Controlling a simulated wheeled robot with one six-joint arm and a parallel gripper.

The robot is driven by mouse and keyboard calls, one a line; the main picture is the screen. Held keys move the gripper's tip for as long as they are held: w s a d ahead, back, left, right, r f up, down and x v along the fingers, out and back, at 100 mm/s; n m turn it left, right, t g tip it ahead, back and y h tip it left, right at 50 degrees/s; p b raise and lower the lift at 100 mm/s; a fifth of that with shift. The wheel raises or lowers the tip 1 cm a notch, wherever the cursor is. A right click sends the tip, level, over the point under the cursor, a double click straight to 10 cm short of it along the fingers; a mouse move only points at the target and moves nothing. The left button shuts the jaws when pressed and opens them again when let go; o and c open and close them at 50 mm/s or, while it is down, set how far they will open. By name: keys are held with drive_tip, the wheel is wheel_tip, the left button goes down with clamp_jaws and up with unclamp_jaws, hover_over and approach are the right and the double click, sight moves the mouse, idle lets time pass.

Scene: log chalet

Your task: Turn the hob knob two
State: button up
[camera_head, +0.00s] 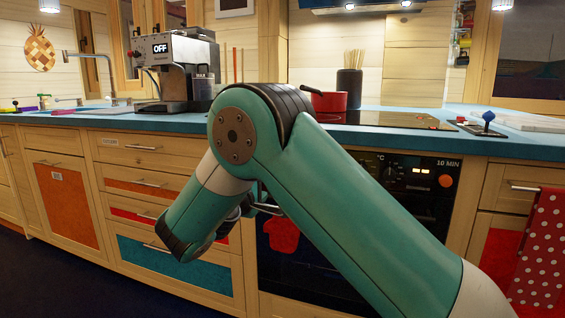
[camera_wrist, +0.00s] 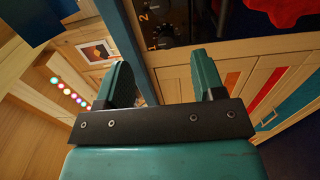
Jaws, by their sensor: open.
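In the wrist view, my gripper (camera_wrist: 162,68) is open and empty, with one teal finger on each side. Beyond the fingertips is a dark control panel (camera_wrist: 180,28) marked with a 2 and a 1. Dark knobs by these marks, including hob knob two (camera_wrist: 167,15) near the 2, are hard to make out against the panel. The gripper is apart from them. In the head view, my arm covers the left part of the black oven front (camera_head: 425,205), and my gripper is mostly hidden behind it.
A red pot (camera_head: 329,101) stands on the hob (camera_head: 385,118) in the blue counter. A coffee machine (camera_head: 172,68) stands left of it. A blue-knobbed lever (camera_head: 488,117) is at the right. A spotted red towel (camera_head: 543,245) hangs on the right cabinet. Drawers line the left.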

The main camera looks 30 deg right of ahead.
drive_tip(key=x, duration=1.7)
drive_tip(key=shift+s, duration=0.1)
drive_tip(key=c, duration=0.9)
